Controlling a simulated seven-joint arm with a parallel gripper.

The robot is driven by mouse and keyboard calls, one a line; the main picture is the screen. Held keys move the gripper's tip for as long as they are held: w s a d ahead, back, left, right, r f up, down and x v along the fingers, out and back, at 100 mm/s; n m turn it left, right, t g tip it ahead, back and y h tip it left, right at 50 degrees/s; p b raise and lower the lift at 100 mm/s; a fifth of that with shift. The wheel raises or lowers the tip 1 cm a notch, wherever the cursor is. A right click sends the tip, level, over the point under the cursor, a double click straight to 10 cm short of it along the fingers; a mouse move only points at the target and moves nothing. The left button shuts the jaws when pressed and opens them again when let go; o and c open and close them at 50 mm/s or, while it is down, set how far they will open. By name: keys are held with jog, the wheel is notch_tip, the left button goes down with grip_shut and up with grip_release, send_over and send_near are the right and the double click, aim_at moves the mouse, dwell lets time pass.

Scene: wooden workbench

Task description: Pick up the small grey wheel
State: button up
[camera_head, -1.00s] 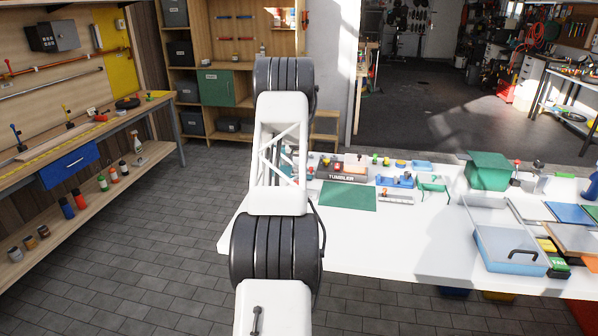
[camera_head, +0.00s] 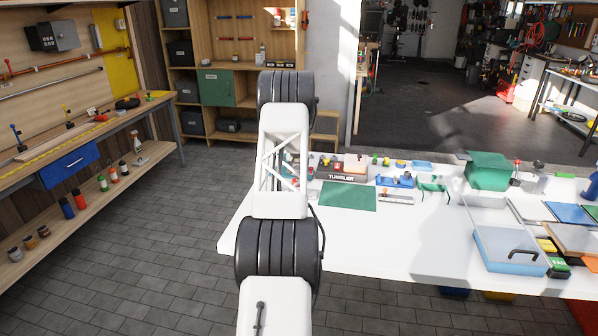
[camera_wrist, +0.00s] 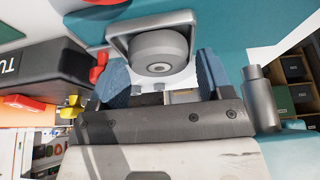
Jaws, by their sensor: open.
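The small grey wheel (camera_wrist: 160,50) shows in the wrist view at top centre, set in a light grey metal bracket (camera_wrist: 122,42). My gripper (camera_wrist: 160,74) is in the wrist view with its two blue fingers apart, one on the left of the wheel and one on the right. The gap between fingers and wheel is narrow, and I cannot tell whether they touch. In the head view my arm blocks the sight of the gripper, and I cannot make out the wheel there.
In the wrist view a black box (camera_wrist: 40,82) lies left and a grey cylinder (camera_wrist: 260,98) stands close right of the fingers. In the head view the white table (camera_head: 375,240) holds a green mat (camera_head: 348,196), a dark Tumbler box (camera_head: 342,175) and a green bin (camera_head: 488,171). Its front middle is clear.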

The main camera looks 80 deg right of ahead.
dwell(0.3)
jog(key=c, duration=0.8)
jog(key=shift+r, duration=0.2)
jog(key=shift+r, duration=1.55)
jog(key=shift+a+r, duration=0.1)
jog(key=shift+a, duration=0.2)
jog(key=s+a+r, duration=0.1)
jog(key=s+a, duration=0.2)
jog(key=a, duration=1.2)
jog(key=shift+r, duration=0.2)
